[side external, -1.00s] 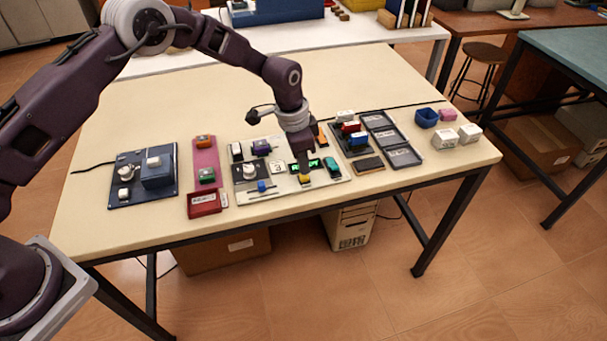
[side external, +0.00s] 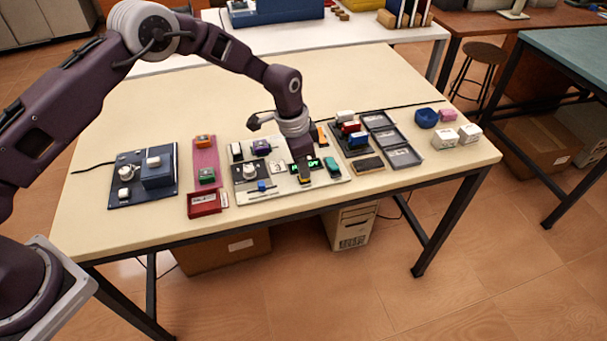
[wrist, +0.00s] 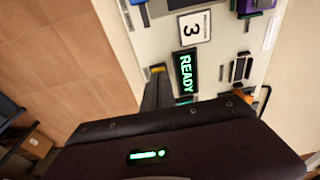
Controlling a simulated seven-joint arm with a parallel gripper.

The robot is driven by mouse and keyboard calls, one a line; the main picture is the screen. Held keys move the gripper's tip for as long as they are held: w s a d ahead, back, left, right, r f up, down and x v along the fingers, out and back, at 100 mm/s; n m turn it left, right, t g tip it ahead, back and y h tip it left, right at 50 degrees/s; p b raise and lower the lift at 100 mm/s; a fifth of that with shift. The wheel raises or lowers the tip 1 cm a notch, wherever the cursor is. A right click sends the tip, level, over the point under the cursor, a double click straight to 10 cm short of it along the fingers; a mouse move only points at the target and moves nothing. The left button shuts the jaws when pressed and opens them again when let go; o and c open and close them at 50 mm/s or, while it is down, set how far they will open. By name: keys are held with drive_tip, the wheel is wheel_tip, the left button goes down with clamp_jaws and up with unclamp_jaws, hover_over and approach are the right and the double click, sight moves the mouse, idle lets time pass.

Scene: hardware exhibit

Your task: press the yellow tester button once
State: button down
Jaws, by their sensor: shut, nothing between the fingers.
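The yellow tester button (side external: 305,182) is at the front edge of the pale test panel (side external: 262,195). In the side view only a thin yellow sliver of it shows below my fingertips. In the wrist view a small patch of the yellow button (wrist: 158,69) shows past the finger ends. My gripper (side external: 304,177) is shut and empty, pointing down at the button. Its dark fingers (wrist: 156,82) cover most of the button in the wrist view. I cannot tell whether they touch it. The panel's display (wrist: 186,73) reads READY in green, beside a card (wrist: 194,29) marked 3.
A teal rocker-like part (side external: 332,167) sits close to the right of my gripper. A white knob (side external: 249,171) and blue slider (side external: 262,186) are to the left. A dark block rack (side external: 345,150) and grey trays (side external: 404,157) stand at right. The table front is bare.

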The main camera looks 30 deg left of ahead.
drive_tip(key=shift+f, duration=0.15)
drive_tip(key=shift+r, duration=3.5)
drive_tip(key=s+a+r+n+t, duration=0.1)
drive_tip(key=s+a+r, duration=0.2)
drive_tip(key=s+r, duration=0.35)
drive_tip(key=s+a+r+n+t, duration=0.1)
drive_tip(key=s+a+r+n, duration=0.15)
drive_tip(key=r, duration=0.65)
drive_tip(key=s+a+r+n, duration=0.1)
drive_tip(key=s+a+r, duration=0.2)
drive_tip(key=s+r, duration=0.4)
drive_tip(key=s+a+n+t, duration=0.1)
drive_tip(key=s+a+n, duration=0.1)
drive_tip(key=s, duration=0.8)
drive_tip(key=s+a+r+n+t+y, duration=0.1)
drive_tip(key=s+a+n, duration=0.1)
drive_tip(key=s, duration=0.8)
drive_tip(key=shift+s+a, duration=0.4)
drive_tip(key=shift+a, duration=0.05)
